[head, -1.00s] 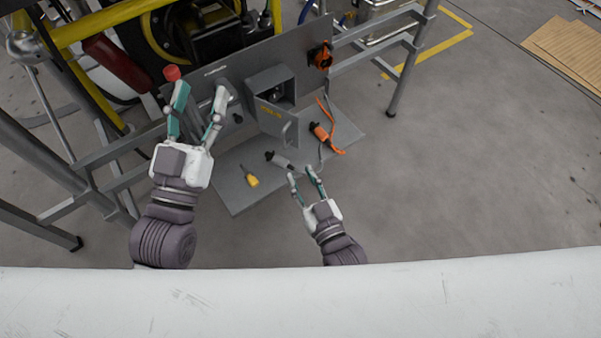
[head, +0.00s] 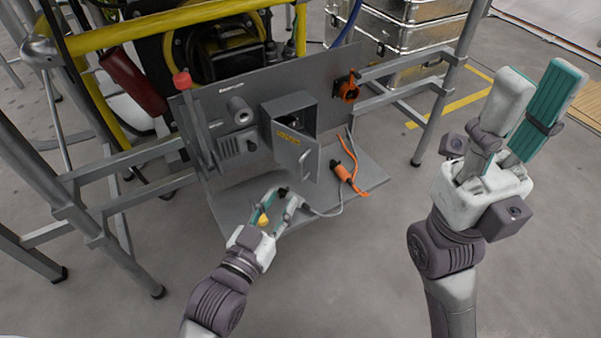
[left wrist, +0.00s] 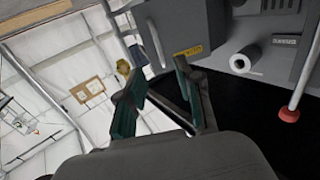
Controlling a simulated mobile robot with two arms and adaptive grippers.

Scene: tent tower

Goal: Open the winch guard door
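The winch guard door (head: 299,158) is a grey panel with a yellow label and a small handle. It stands swung out at an angle from the grey box (head: 288,102), whose dark inside partly shows. My left gripper (head: 284,196) is low in front of the board, below the door and apart from it, with fingers spread. My right gripper (head: 530,105) is open, empty, raised at right.
The grey board (head: 235,165) carries a red-knobbed lever (head: 183,82), a round grey cylinder (head: 239,108) and an orange socket (head: 347,88). An orange plug (head: 342,172) with cable lies on the shelf (head: 365,188). Metal frame posts stand both sides. Floor in front is clear.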

